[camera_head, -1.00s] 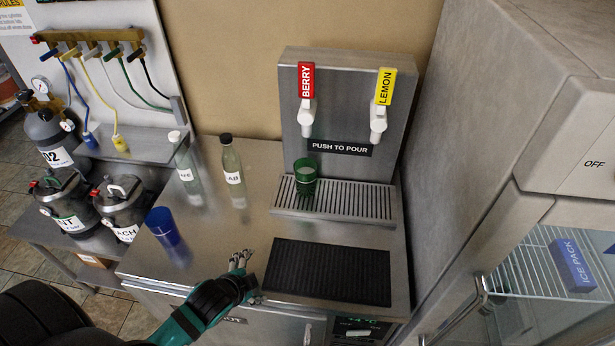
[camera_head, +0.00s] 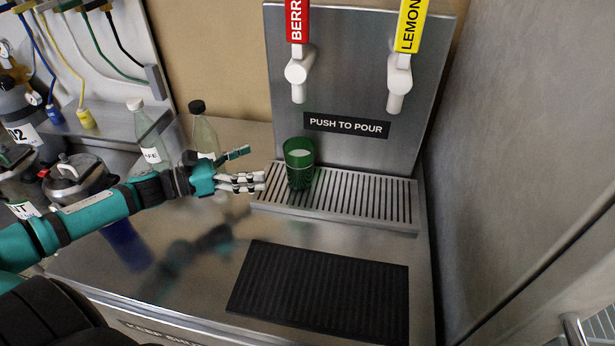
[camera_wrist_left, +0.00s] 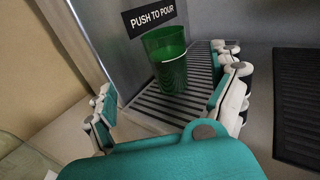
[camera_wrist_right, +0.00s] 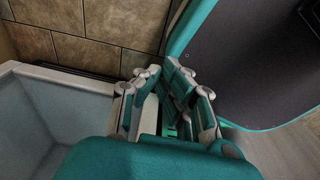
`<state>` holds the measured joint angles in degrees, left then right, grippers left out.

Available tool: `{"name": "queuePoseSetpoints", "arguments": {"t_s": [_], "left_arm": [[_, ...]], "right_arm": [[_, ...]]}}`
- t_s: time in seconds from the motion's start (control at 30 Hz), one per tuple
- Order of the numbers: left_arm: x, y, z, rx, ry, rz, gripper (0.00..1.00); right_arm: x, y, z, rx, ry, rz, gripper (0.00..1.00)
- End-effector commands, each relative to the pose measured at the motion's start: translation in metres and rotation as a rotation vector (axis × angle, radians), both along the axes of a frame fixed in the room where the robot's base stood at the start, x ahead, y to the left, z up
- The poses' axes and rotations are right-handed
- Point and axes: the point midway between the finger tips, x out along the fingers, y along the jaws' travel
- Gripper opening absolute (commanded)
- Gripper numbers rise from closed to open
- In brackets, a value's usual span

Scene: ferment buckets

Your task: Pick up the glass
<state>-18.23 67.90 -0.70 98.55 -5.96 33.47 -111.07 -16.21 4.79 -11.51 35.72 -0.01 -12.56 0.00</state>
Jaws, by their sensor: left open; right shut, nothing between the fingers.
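The green glass (camera_head: 300,165) stands upright on the slotted drip tray (camera_head: 402,220), below and near the BERRY tap. It also shows in the left wrist view (camera_wrist_left: 168,62), ahead of the fingers and between them. My left gripper (camera_head: 258,178) is open and empty, just left of the glass and apart from it, pointing towards it. In the left wrist view its fingers (camera_wrist_left: 170,105) are spread wide. My right gripper (camera_wrist_right: 168,85) shows only in its own wrist view, shut and empty, away from the glass.
The BERRY tap (camera_head: 297,70) and LEMON tap (camera_head: 399,78) hang over the tray. Two bottles (camera_head: 148,135) (camera_head: 203,135) stand behind my left arm. A blue cup (camera_head: 128,245) is partly hidden below the arm. A black ribbed mat (camera_head: 320,295) lies in front of the tray.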

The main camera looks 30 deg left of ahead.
Motion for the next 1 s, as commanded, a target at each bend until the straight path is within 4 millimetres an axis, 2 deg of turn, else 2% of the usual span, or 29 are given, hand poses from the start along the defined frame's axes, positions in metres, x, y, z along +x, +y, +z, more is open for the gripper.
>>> {"name": "queuePoseSetpoints", "arguments": {"t_s": [0.03, 0.17, 0.43, 0.6, 0.83, 1.0], "left_arm": [[0.000, 0.000, -0.001, 0.023, -0.021, -0.019, 0.94], [0.004, -0.005, 0.003, 0.039, -0.041, -0.036, 0.94], [0.029, -0.028, 0.004, 0.034, -0.042, -0.034, 0.94], [0.043, -0.040, 0.002, 0.034, -0.038, -0.032, 0.94], [0.051, -0.048, -0.001, 0.035, -0.035, -0.032, 0.94], [0.066, -0.062, -0.002, 0.033, -0.038, -0.032, 0.94]], "right_arm": [[0.002, 0.000, -0.005, 0.000, -0.003, 0.000, 0.00], [0.000, 0.000, -0.004, 0.000, -0.001, -0.001, 0.00], [-0.031, 0.000, 0.000, -0.002, 0.043, -0.002, 0.00], [-0.025, 0.002, 0.005, 0.001, 0.035, -0.003, 0.00], [-0.010, 0.005, 0.009, 0.007, 0.012, -0.003, 0.00], [-0.010, 0.005, 0.023, 0.006, 0.011, -0.003, 0.00]]}}
